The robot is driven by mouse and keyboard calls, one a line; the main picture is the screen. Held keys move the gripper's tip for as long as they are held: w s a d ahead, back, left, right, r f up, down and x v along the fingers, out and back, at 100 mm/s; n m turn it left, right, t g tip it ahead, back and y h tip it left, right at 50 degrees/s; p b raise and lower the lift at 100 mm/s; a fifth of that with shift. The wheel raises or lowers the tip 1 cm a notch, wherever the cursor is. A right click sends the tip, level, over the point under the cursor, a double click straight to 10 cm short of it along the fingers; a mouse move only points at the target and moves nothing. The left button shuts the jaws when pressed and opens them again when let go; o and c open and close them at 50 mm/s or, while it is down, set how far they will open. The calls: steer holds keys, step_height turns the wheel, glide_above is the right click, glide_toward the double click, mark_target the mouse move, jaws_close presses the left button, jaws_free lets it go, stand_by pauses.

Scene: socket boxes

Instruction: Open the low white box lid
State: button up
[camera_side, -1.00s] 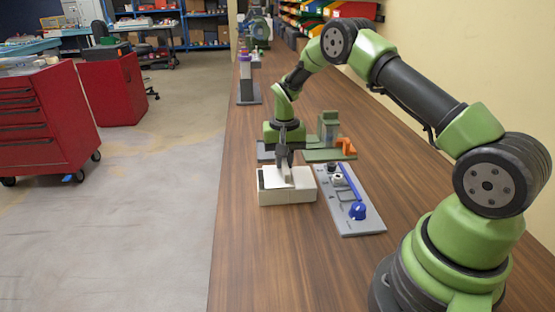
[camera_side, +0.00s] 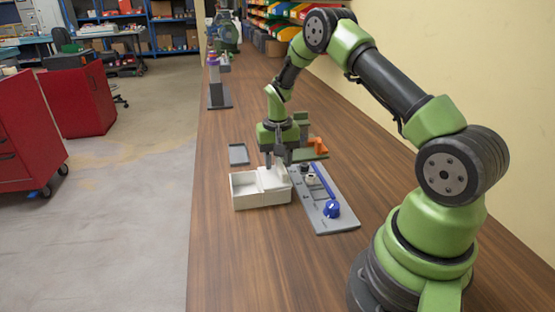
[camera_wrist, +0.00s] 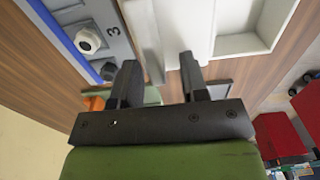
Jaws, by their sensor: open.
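The low white box (camera_side: 262,201) stands on the wooden bench below my gripper in the side view. Its left part is an open, empty-looking compartment; the white lid (camera_side: 272,180) lies over the right part, with a small upright tab. In the wrist view the open compartment (camera_wrist: 240,45) shows at the upper right, with the lid (camera_wrist: 190,25) beside it. My gripper (camera_side: 276,163) points down at the lid's tab. In the wrist view my gripper (camera_wrist: 157,70) is open, fingers apart, with the pale tab between them; contact cannot be told.
A grey panel (camera_side: 318,222) with a blue knob (camera_side: 331,209) and a blue bar lies close to the right. A green fixture with an orange part (camera_side: 317,146) stands behind. A small grey tray (camera_side: 238,154) lies behind left. The bench in front of the box is clear.

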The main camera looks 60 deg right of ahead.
mark_target(277, 160)
step_height(277, 160, up, 10)
steer(key=shift+f, duration=0.1)
stand_by(0.4)
steer(key=s+a+r+n+t, duration=0.2)
steer(key=s+a+r+t, duration=0.35)
steer(key=a+r, duration=0.75)
steer(key=s+a+r+n+t+y, duration=0.1)
steer(key=s+a, duration=0.2)
steer(key=s, duration=0.4)
steer(key=s+a+r+n+y, duration=0.1)
steer(key=s+a+n, duration=0.1)
steer(key=s, duration=0.5)
steer(key=shift+s+a+r+t, duration=0.3)
steer(key=shift+a+r+t, duration=0.1)
steer(key=shift+a, duration=0.15)
